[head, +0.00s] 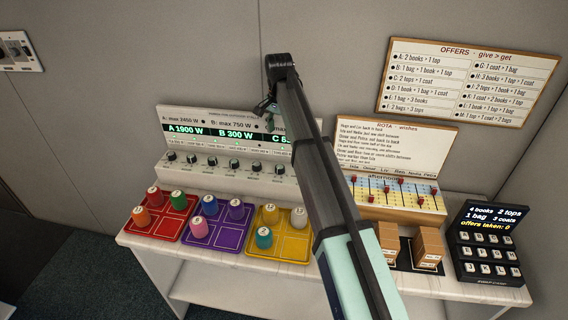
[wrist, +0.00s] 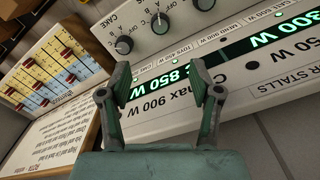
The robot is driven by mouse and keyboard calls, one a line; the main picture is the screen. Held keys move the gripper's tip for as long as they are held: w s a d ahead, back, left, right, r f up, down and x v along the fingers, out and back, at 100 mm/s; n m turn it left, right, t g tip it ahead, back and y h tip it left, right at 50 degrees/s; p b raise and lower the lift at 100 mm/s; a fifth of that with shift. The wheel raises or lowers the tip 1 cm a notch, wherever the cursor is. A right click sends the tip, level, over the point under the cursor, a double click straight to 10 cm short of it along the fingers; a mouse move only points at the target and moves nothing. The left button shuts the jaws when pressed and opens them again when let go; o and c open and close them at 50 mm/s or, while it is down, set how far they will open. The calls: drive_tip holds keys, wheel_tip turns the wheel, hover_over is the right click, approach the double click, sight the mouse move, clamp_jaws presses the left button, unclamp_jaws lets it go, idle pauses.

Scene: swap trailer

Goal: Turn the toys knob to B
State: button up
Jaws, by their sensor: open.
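The knob panel (head: 225,172) is a pale box on the table with a row of dark round knobs (head: 210,162) along its front. Its display reads A 1900 W and B 300 W. I cannot read which knob is toys in the head view. The wrist view shows the panel upside down, with three knobs (wrist: 160,22) near the top edge, one beside a CAKE label, and C 850 W lit. My gripper (head: 266,106) is above the panel's back edge, open and empty. Its two fingers (wrist: 160,88) are apart in the wrist view and touch no knob.
Red, purple and yellow trays (head: 160,228) with numbered pegs stand in front of the panel. A rota board with sliders (head: 395,195), wooden blocks (head: 428,243) and a dark keypad (head: 490,240) lie to the right. My arm crosses the panel's right part. An offers board (head: 465,82) hangs behind.

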sight(280, 167)
wheel_tip(280, 167, down, 16)
drive_tip(key=p, duration=0.4)
drive_tip(key=shift+r, duration=0.15)
drive_tip(key=c, duration=1.1)
